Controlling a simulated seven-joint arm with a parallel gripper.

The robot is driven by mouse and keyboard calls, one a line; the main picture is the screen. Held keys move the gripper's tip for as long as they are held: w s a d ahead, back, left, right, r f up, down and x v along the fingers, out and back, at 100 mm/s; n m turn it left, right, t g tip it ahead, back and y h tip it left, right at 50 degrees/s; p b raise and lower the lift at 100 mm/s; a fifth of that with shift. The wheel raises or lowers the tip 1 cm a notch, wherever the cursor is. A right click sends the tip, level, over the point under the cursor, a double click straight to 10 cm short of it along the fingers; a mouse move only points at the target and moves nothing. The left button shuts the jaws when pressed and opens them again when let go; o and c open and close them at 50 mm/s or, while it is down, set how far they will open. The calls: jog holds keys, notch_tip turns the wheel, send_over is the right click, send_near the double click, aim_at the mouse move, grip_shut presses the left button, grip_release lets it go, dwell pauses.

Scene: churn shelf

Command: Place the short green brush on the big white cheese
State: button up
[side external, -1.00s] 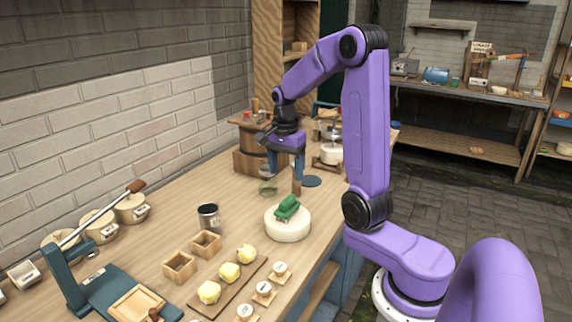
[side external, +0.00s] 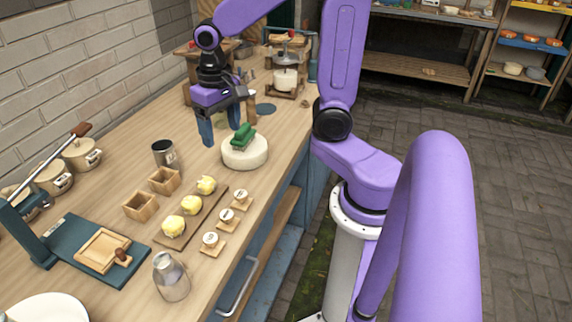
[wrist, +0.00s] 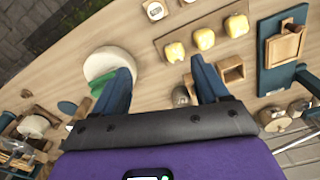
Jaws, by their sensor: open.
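The short green brush (side external: 243,136) lies on top of the big white cheese (side external: 245,156), a round white wheel on the wooden bench. My gripper (side external: 222,138) is open and empty, its blue fingers pointing down just behind and left of the cheese. In the wrist view my gripper (wrist: 161,68) has its fingers wide apart over bare bench. The left finger there overlaps the edge of the cheese (wrist: 103,61) and hides part of the green brush (wrist: 101,82).
A dark metal cup (side external: 164,154), two small wooden boxes (side external: 164,180), and a board with yellow lumps (side external: 191,205) stand in front and left. A lantern-like stand (side external: 286,75) is behind the cheese. A glass bottle (side external: 171,277) stands near the front edge.

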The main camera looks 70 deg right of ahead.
jog(key=s+a+n, duration=0.3)
jog(key=s+n, duration=0.5)
jog(key=s+a+f+n, duration=0.1)
jog(key=s+a+n, duration=0.2)
jog(key=s+n, duration=0.4)
jog(key=shift+s+n+y, duration=0.3)
jog(key=shift+s+n, duration=0.1)
jog(key=shift+s, duration=0.85)
